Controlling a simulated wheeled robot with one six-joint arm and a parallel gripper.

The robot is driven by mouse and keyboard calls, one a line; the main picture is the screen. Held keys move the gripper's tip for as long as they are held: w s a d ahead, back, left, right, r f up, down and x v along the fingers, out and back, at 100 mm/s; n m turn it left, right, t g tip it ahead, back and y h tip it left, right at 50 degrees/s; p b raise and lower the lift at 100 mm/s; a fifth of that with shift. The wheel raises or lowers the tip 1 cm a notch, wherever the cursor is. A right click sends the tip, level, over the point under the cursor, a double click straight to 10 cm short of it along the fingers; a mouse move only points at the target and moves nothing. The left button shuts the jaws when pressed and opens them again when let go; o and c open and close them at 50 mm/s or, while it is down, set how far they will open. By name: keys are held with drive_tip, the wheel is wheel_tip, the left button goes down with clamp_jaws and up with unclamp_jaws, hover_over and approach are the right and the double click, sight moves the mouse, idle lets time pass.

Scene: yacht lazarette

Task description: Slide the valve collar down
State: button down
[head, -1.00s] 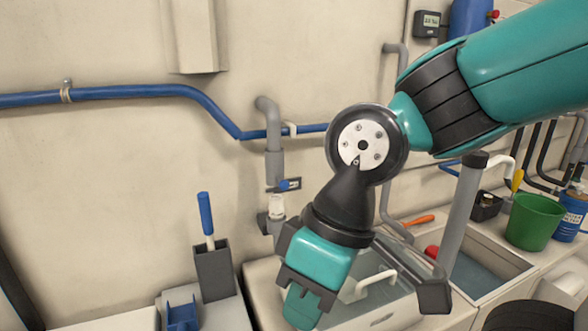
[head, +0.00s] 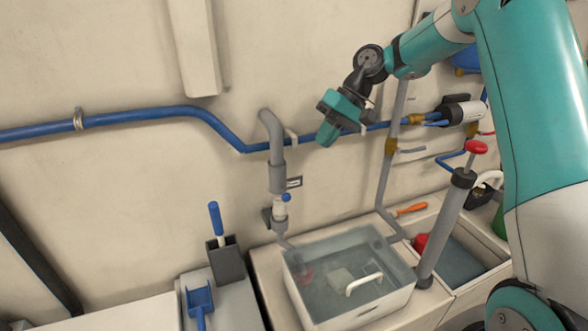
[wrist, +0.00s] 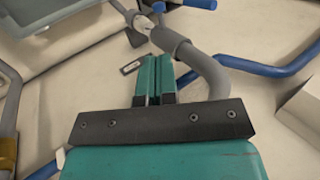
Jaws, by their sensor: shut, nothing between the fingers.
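A grey pipe (head: 270,128) bends down the wall and carries a thicker grey sleeve (head: 277,178), which looks like the valve collar. Below it are a small blue valve part (head: 285,198) and a pale section. My gripper (head: 327,139) is shut and empty, above and to the right of the sleeve in the head view, apart from it. In the wrist view my shut fingers (wrist: 155,62) point toward the sleeve (wrist: 170,40), which shows just beyond their tips. The pipe's bend (wrist: 212,78) is right of the fingers there. The exact gap cannot be told.
A small label (head: 294,182) is on the wall beside the sleeve. A blue pipe (head: 130,117) runs along the wall behind. A water-filled basin (head: 303,312) stands below, with a grey pump with red handle (head: 446,222) to its right. A brush holder (head: 225,262) is at left.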

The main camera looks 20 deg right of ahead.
sight(289, 194)
drive_tip(key=p+x, duration=0.4)
drive_tip(key=x, duration=1)
drive_tip(key=shift+w+d, duration=0.1)
drive_tip(key=shift+f, duration=0.15)
wheel_tip(289, 194, down, 7)
drive_tip(key=b, duration=0.5)
